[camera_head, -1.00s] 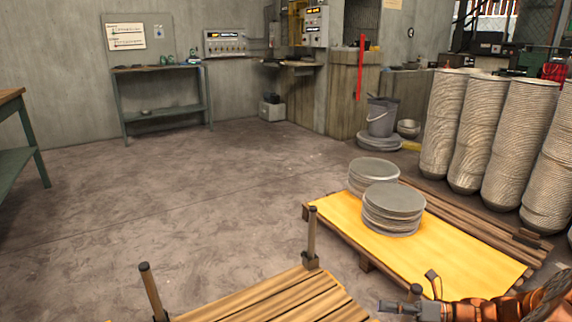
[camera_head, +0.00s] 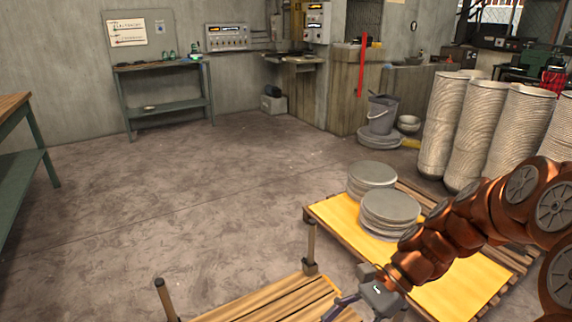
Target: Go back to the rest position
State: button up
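My gripper (camera_head: 346,309) is at the bottom edge of the head view, right of centre. It hangs low at the right end of the slatted wooden platform, in front of the yellow-topped pallet. Its fingers are partly cut off by the frame edge, so I cannot tell how far apart they are. I see nothing held in it. My copper-coloured arm reaches in from the right and covers part of the pallet.
Two stacks of grey discs (camera_head: 390,210) stand on the yellow-topped pallet (camera_head: 340,215). Tall bowl stacks (camera_head: 468,130) stand at right behind my arm. The slatted wooden platform (camera_head: 265,302) with upright posts is in front. The concrete floor at left centre is clear.

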jog(key=s+d+r+n+t+h+p, duration=0.1)
jog(key=s+d+r+n+h+p, duration=0.3)
jog(key=s+r+n+p, duration=0.2)
jog(key=s+d+r+n+t+h+p, duration=0.1)
jog(key=s+d+r+n+h+p, duration=0.2)
jog(key=r, duration=1)
jog(key=shift+s+d+r+n+h+p, duration=0.15)
jog(key=shift+s+d+n+h+p, duration=0.2)
jog(key=shift+s+n+h+p, duration=2.25)
jog(key=y+p, duration=0.1)
jog(key=s+m+y+p, duration=0.1)
jog(key=shift+y, duration=0.3)
